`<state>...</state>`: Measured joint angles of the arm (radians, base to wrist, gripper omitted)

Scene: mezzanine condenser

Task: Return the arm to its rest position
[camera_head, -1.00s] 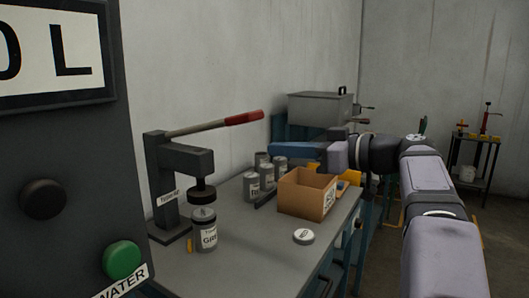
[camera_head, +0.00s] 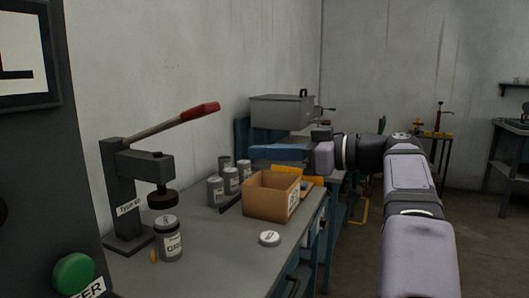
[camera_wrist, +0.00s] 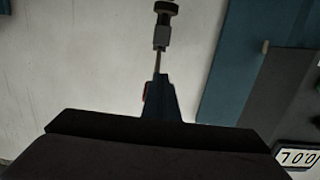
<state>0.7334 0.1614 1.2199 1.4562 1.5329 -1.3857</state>
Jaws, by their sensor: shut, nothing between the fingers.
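My gripper (camera_head: 256,152) has blue fingers, shut and empty. My arm reaches in from the lower right. In the wrist view the shut blue fingers (camera_wrist: 160,100) stick up from a dark gripper body, against a pale wall. A small red part shows beside them.
A lever press (camera_head: 125,190) with a red handle and a labelled can (camera_head: 170,243) stand on the grey bench (camera_head: 215,262). Several cans, a cardboard box (camera_head: 262,203) and a round lid (camera_head: 269,238) lie farther back. A dark panel (camera_head: 45,175) fills the left.

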